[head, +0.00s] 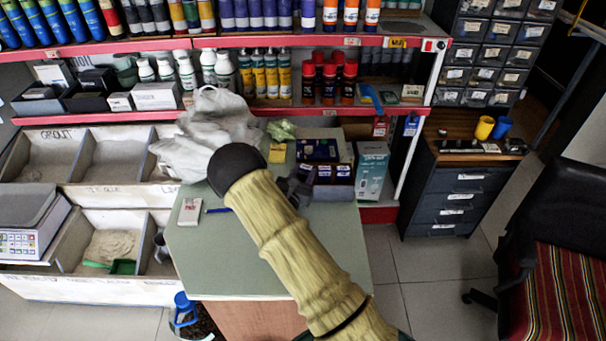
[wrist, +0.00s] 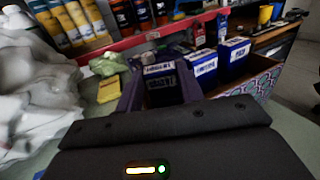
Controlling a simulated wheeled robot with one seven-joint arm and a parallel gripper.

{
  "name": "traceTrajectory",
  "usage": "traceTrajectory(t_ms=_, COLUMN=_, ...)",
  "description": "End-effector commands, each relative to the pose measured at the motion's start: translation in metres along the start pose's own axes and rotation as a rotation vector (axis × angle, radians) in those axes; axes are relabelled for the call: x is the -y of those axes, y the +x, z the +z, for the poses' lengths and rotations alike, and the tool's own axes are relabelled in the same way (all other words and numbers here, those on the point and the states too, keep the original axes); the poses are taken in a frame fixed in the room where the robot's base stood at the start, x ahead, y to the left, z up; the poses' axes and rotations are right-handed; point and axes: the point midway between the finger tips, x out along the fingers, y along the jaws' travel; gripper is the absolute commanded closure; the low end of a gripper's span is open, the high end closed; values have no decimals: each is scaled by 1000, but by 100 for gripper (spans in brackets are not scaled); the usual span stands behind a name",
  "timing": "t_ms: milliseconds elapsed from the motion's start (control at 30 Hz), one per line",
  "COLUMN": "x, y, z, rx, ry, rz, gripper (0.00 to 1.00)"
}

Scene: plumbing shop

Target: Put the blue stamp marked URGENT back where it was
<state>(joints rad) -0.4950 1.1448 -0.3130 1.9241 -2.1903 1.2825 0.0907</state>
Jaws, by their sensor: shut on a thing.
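My gripper (head: 296,186) is at the back of the green-grey desk, partly behind my arm in the head view. In the wrist view its two dark fingers (wrist: 160,82) are shut on a dark blue stamp (wrist: 161,70) with white labels. The lettering on it is too blurred to read surely. Two other blue stamps with white labels, a middle one (wrist: 204,66) and a right one (wrist: 235,54), stand to its right in a patterned holder (wrist: 262,84). The held stamp is beside the holder's left part; its bottom is hidden, so I cannot tell whether it touches anything.
A yellow note pad (wrist: 109,89) and a crumpled white bag (head: 212,130) lie left of my gripper. A white-and-teal box (head: 372,170) stands right of the holder. Shelves with bottles (head: 270,75) rise behind. The desk's front left (head: 210,260) is clear.

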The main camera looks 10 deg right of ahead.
Motion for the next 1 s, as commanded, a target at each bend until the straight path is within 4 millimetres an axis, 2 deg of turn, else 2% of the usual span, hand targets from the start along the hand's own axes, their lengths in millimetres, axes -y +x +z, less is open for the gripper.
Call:
traceTrajectory(t_ms=367, x=0, y=0, z=-4, rx=2, ry=1, rz=1, gripper=85)
traceTrajectory(t_ms=400, x=0, y=0, z=-4, rx=1, ry=1, rz=0, gripper=59)
traceTrajectory(t_ms=433, x=0, y=0, z=-4, rx=1, ry=1, rz=0, gripper=54)
traceTrajectory(t_ms=800, x=0, y=0, z=0, rx=2, ry=1, rz=0, gripper=54)
traceTrajectory(t_ms=1000, x=-2, y=-24, z=-2, rx=0, ry=-2, rz=6, gripper=54)
